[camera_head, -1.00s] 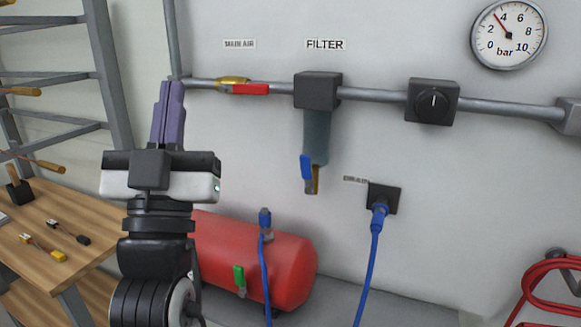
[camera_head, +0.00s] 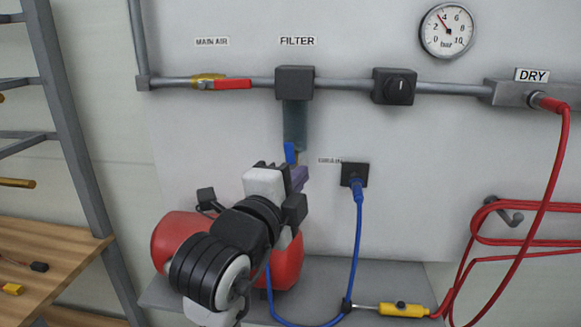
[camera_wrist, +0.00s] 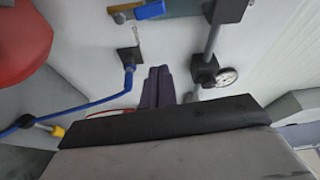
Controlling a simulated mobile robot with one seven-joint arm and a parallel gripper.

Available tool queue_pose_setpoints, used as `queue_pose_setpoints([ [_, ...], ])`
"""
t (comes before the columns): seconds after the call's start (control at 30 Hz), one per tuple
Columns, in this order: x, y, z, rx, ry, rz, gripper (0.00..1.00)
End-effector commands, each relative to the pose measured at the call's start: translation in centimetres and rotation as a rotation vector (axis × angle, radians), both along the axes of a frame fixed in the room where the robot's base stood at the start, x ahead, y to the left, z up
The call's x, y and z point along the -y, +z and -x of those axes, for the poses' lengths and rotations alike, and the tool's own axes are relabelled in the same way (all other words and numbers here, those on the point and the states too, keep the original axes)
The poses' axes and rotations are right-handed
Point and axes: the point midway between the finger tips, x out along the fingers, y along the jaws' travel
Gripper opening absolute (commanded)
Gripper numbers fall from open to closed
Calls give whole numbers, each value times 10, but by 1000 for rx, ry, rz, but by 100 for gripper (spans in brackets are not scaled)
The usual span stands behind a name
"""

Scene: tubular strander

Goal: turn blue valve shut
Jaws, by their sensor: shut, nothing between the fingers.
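The blue valve handle (camera_head: 290,153) sits at the lower end of the filter (camera_head: 295,125), roughly upright in the head view.
A blue hose (camera_head: 358,235) hangs from a black wall socket (camera_head: 354,174) right of my gripper. A red tank (camera_head: 175,240) lies below. The pipe carries a red-handled valve (camera_head: 232,84), a black regulator (camera_head: 394,86) and a gauge (camera_head: 447,31). A red hose (camera_head: 555,160) hangs at right.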

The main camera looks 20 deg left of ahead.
Motion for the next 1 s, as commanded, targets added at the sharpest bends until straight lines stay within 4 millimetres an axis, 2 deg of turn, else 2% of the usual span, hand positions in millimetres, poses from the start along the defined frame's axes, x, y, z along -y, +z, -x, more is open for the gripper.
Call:
queue_pose_setpoints([
  [0.47,6,7,-94,-3,-2,6,0],
  [0.53,-10,5,-89,-1,8,7,0],
  [0.7,-28,1,-83,0,5,5,0],
  [1.0,-34,-1,-81,2,2,4,0],
])
